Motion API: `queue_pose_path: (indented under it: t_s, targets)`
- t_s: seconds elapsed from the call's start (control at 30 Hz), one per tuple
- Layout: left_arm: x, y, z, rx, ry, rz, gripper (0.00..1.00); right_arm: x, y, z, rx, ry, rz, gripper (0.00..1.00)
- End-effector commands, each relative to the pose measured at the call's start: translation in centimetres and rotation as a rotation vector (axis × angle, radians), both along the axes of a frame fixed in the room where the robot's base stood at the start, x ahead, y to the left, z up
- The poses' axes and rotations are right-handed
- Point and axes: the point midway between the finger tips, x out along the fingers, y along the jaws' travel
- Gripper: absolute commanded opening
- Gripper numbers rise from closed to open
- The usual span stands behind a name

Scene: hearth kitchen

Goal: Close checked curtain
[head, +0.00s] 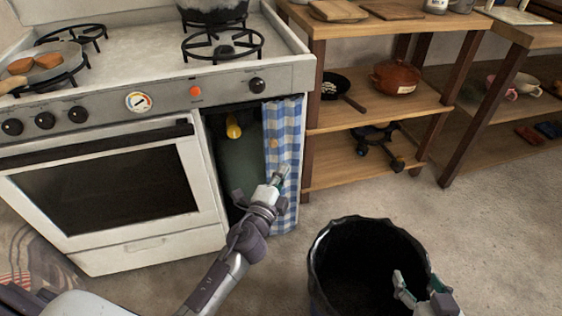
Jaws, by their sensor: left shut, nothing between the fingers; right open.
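The blue-and-white checked curtain (289,130) hangs bunched at the right side of the opening beside the oven. The opening's left part is uncovered and shows a dark green gas bottle (240,165) with a yellow valve (233,127). My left gripper (281,178) is shut and empty, in front of the curtain's lower middle in the picture. It hides part of the cloth, and I cannot tell whether it touches it. My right gripper (403,287) is open and empty, at the lower right over the black bin.
The black bin (318,250) stands on the floor in front of the wooden shelf (350,175). The white stove (150,250) is at the left, with a pan (68,62) on top. Grey floor (480,240) is clear at the right.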

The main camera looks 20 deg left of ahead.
Motion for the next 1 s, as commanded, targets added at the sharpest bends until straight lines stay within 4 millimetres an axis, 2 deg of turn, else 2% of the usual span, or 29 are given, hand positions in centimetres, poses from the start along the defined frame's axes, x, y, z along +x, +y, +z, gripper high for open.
queue_pose_path:
  t_s: [0.17,0.3,0.53,0.73,1.0]
  targets:
    - [2.3,-0.1,0.4,0.005,-0.003,-0.001,0.00,0.1,0.0,0.2,0.001,-0.007,0.000,0.67]
    - [5.2,-0.2,0.5,0.004,-0.003,0.001,0.00,0.5,0.3,0.7,0.010,-0.047,0.004,0.67]
    - [10.0,-0.4,0.5,0.002,-0.001,0.001,0.00,2.1,1.0,3.2,0.051,-0.214,0.014,0.67]
    - [8.9,2.5,0.0,0.003,0.002,0.003,0.00,2.0,1.0,3.3,0.050,-0.210,0.013,0.67]
    - [8.6,3.5,-0.1,0.000,0.001,0.001,0.00,2.1,1.1,3.5,0.052,-0.217,0.014,0.67]
